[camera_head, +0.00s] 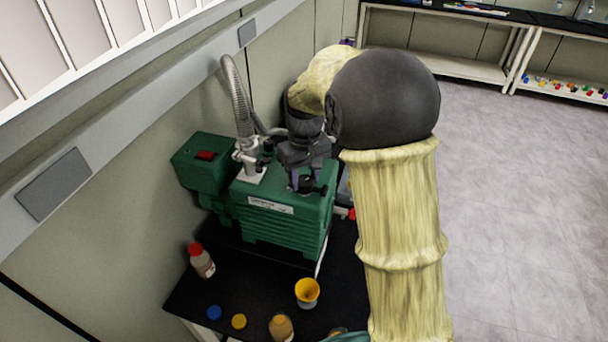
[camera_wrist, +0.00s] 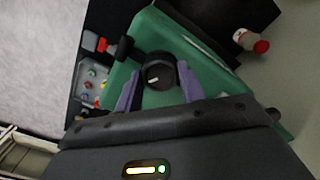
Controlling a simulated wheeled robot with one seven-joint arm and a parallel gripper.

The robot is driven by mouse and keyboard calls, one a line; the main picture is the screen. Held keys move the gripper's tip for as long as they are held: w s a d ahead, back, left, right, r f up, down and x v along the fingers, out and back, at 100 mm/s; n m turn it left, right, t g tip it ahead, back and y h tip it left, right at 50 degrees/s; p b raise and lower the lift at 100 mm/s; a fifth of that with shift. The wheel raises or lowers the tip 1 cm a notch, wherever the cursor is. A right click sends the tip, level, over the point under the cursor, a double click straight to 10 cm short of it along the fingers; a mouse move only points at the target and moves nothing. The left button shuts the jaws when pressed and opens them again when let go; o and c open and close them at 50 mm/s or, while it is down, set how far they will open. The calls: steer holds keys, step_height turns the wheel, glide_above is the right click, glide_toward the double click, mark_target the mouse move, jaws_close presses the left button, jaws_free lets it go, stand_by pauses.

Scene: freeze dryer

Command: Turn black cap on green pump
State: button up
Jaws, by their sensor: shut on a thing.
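The green pump (camera_head: 275,222) stands on a dark table against the wall, and its green top fills the middle of the wrist view (camera_wrist: 205,72). The black cap (camera_wrist: 158,72) is round with a small light mark and sits on the pump's top. In the head view the cap (camera_head: 306,184) is small and partly hidden under my gripper. My gripper (camera_head: 306,182) points down over the pump from above. In the wrist view its two purple-grey fingers (camera_wrist: 157,88) stand on either side of the cap, shut on it. The exact contact at the fingertips is hard to see.
A metal fitting with a ribbed hose (camera_head: 238,100) rises beside the cap. A black side fitting with a red end (camera_wrist: 103,45) lies near the fingers. A red-capped bottle (camera_head: 201,262), yellow funnel (camera_head: 307,292), blue cap (camera_head: 214,312) and yellow cap (camera_head: 239,321) stand on the table.

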mark_target(304, 180)
steer(key=m+p, duration=0.1)
steer(key=m, duration=0.3)
steer(key=shift+w+r+m+p, duration=0.1)
steer(key=shift+r+m+p, duration=0.05)
steer(key=shift+m+p, duration=0.6)
steer(key=shift+m, duration=1.25)
steer(key=o, duration=1)
steer(key=shift+f, duration=0.2)
steer(key=n+b, duration=0.1)
steer(key=n, duration=0.3)
steer(key=shift+b, duration=0.3)
steer(key=n+b, duration=0.1)
steer(key=n, duration=0.4)
steer(key=shift+b, duration=0.3)
step_height(304, 180, up, 18)
steer(key=shift+f+b, duration=0.25)
steer(key=shift+b, duration=0.25)
